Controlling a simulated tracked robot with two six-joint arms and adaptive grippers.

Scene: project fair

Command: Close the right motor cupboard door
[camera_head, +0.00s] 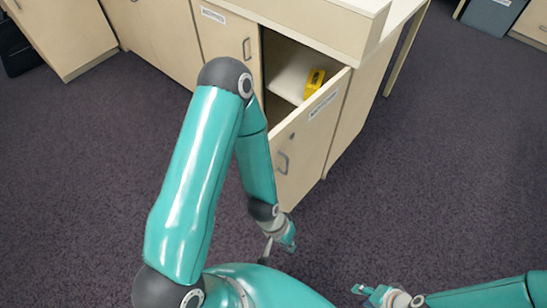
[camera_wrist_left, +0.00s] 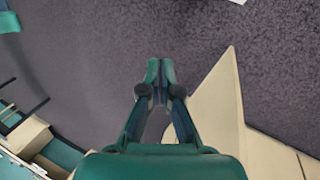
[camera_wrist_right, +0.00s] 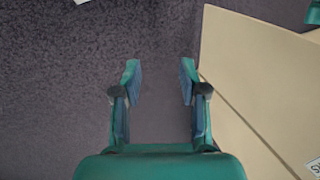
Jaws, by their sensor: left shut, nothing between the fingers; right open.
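The right cupboard door (camera_head: 313,135) is beige with a grey handle and a white label, and stands swung open. Behind it, the cupboard interior (camera_head: 281,48) shows dark, with a pale shelf and a yellow object (camera_head: 314,82). My left gripper (camera_head: 288,240) is shut and empty, low near the door's bottom corner; contact with the door cannot be told. In the left wrist view its fingertips (camera_wrist_left: 160,68) are together over carpet, beside a beige panel (camera_wrist_left: 216,112). My right gripper (camera_head: 366,290) is open and empty, apart from the door. Its fingers (camera_wrist_right: 159,75) show open over carpet.
The closed left door (camera_head: 226,38) adjoins the opening, with more beige cupboards (camera_head: 60,38) at the upper left. The worktop (camera_head: 401,12) lies above. Dark carpet (camera_head: 440,150) is free to the right. A beige panel (camera_wrist_right: 260,75) fills the right of the right wrist view.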

